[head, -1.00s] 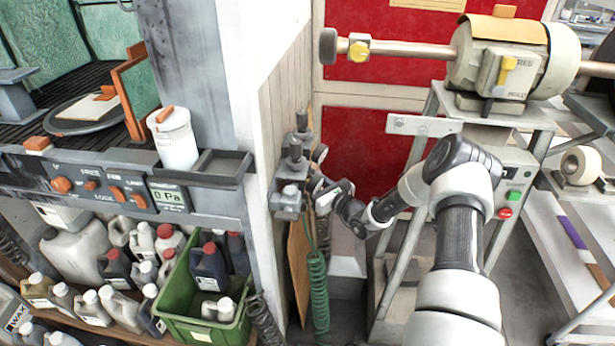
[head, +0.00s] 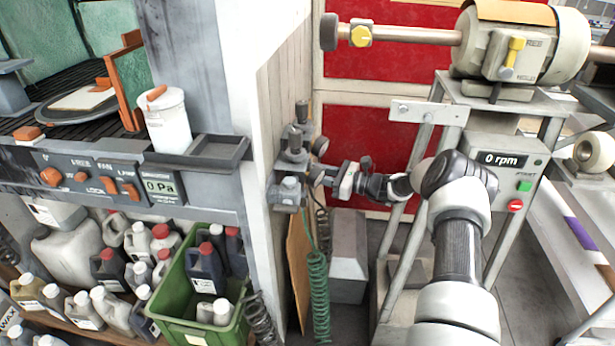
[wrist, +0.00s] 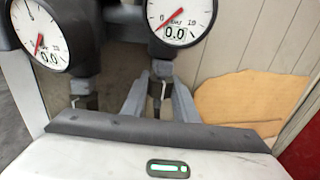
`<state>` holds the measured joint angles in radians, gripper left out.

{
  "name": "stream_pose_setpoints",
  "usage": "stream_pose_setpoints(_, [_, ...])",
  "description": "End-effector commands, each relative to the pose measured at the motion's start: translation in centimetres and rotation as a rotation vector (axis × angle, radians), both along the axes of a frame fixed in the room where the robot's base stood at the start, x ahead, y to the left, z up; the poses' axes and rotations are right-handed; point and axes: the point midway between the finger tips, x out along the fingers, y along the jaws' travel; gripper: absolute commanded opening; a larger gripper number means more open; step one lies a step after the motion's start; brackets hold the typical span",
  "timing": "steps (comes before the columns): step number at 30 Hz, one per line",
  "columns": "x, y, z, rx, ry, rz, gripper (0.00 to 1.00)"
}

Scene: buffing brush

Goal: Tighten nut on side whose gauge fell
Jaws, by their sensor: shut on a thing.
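A wall-mounted valve fitting (head: 292,165) with grey knobs stands left of my arm in the head view. In the wrist view, a left gauge (wrist: 42,32) and a right gauge (wrist: 180,16) both show 0.0 on their displays, with red needles pointing down and to the left. A dark fitting (wrist: 84,92) stands under the left gauge. My gripper (wrist: 158,92) is at the nut (wrist: 157,88) below the right gauge, with a finger on either side, shut on it. The gripper (head: 328,178) also reaches the fitting in the head view. The nut's faces are mostly hidden.
A green coiled hose (head: 318,290) hangs below the fitting. A buffing machine (head: 515,45) on a metal stand is at right, its panel (head: 500,160) reading 0 rpm. A green crate (head: 200,325) with bottles stands at lower left. Cardboard (wrist: 245,100) leans against the wall.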

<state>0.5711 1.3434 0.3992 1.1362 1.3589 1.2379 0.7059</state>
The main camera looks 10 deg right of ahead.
Motion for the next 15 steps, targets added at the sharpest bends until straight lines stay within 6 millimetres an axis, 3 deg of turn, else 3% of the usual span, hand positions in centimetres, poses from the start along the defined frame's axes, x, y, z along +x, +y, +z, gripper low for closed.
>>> stream_pose_setpoints(15, [0.01, -0.04, -0.03, 0.001, 0.0, 0.213, 0.04])
